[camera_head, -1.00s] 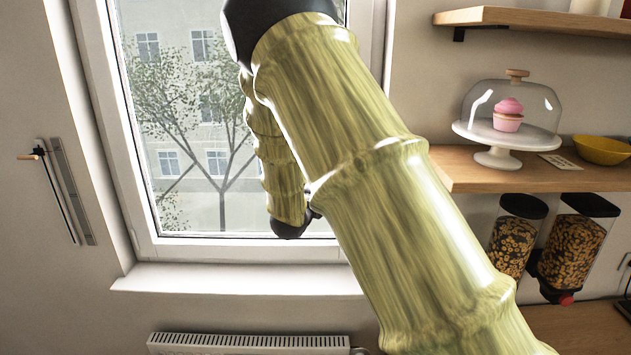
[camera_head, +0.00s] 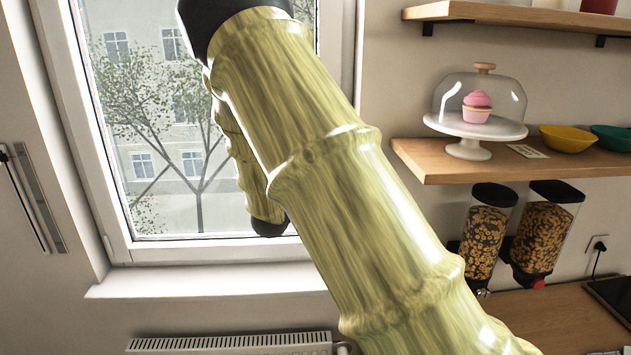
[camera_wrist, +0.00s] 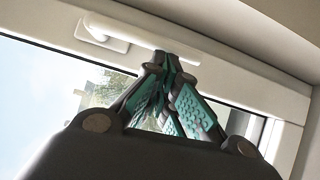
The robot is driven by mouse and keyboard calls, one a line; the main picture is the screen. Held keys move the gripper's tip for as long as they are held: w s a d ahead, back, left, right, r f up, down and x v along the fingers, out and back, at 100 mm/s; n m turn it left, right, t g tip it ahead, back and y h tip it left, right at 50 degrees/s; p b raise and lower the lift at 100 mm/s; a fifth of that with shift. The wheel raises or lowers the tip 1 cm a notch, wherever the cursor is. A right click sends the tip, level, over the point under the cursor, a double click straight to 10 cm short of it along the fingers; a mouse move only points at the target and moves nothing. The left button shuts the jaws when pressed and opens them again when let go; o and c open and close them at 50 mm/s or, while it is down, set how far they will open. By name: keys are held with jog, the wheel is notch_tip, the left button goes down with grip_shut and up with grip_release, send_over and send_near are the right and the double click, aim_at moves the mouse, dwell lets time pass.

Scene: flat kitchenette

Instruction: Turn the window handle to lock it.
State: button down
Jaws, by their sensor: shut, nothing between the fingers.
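The white window handle (camera_wrist: 105,26) shows in the wrist view on the white window frame (camera_wrist: 51,28). Its mount is at the upper left, and its lever runs right and slightly down in the picture. My gripper (camera_wrist: 166,62) is shut with nothing between its fingers. Its fingertips are at the lever's lower edge, overlapping it in the picture; I cannot tell whether they touch. In the head view, the window (camera_head: 150,130) stands behind my arm, and my arm hides the handle and my gripper.
A white sill (camera_head: 200,282) and a radiator (camera_head: 230,343) are below the window. At the right, a wooden shelf (camera_head: 440,172) holds a cupcake under a glass dome (camera_head: 505,92) and bowls. Cereal dispensers (camera_head: 488,235) hang below it. A door handle bar (camera_head: 38,195) is at the left.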

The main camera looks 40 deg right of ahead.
jog(key=w+a+v, duration=0.1)
jog(key=w+v, duration=0.1)
jog(key=v, duration=1)
jog(key=shift+a+r, duration=0.2)
jog(key=shift+a, duration=0.2)
